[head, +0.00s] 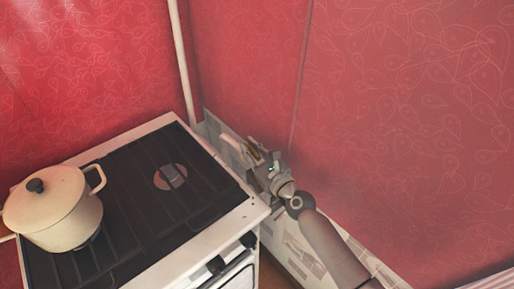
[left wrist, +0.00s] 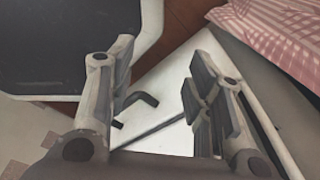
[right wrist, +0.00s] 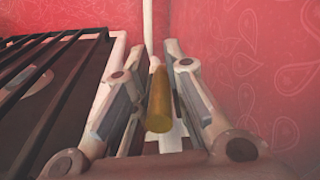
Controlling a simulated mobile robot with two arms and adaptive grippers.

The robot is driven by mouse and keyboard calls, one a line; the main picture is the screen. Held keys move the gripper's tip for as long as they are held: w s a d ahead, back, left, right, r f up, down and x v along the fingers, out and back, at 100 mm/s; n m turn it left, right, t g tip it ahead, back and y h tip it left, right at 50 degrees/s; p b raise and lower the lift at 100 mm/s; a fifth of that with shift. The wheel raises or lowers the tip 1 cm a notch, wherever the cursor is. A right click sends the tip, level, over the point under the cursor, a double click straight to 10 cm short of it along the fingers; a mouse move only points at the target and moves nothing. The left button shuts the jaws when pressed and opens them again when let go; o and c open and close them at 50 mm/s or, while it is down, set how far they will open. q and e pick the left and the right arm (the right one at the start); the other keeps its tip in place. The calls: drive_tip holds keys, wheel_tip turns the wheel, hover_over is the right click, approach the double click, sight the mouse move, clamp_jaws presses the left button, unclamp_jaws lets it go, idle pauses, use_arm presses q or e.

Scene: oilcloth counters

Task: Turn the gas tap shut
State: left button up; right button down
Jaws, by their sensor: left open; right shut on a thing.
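The gas tap shows as a yellow, brass-coloured handle (right wrist: 159,100) in the right wrist view, between the two fingers of my right gripper (right wrist: 158,85). My right gripper is shut on this handle. How far the tap is turned I cannot tell. My left gripper (left wrist: 162,70) shows only in the left wrist view, open and empty, away from the tap.
A cooker (head: 195,205) with dark grates stands left of my right gripper, with a cream lidded pot (head: 55,215) on it. A white pipe (head: 183,60) runs up the red wall corner. A pink checked cloth (left wrist: 275,35) lies near my left gripper.

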drive_tip(key=shift+s+a+r+m+t+h+p, duration=0.2)
drive_tip(key=shift+m+t+h+p, duration=0.25)
drive_tip(key=shift+h+p, duration=0.3)
drive_tip(key=shift+a+m+h+p, duration=0.1)
drive_tip(key=shift+m+h+p, duration=0.2)
drive_tip(key=shift+m+h, duration=0.05)
drive_tip(key=shift+t+h, duration=0.3)
drive_tip(key=shift+t, duration=0.05)
use_arm(q)
drive_tip(key=r, duration=0.2)
drive_tip(key=r+p, duration=0.1)
drive_tip(key=shift+s+d+r, duration=0.2)
drive_tip(key=shift+d+r, duration=0.05)
drive_tip(key=shift+r, duration=0.05)
use_arm(e)
drive_tip(key=shift+a+f+m+t+h, duration=0.15)
drive_tip(key=shift+m+t+h, duration=0.15)
drive_tip(key=shift+m+h, duration=0.4)
use_arm(q)
drive_tip(key=shift+a, duration=0.2)
drive_tip(key=shift+a, duration=0.2)
use_arm(e)
drive_tip(key=c, duration=1.5)
unclamp_jaws()
use_arm(q)
drive_tip(key=shift+a, duration=0.1)
use_arm(e)
drive_tip(key=shift+o, duration=0.2)
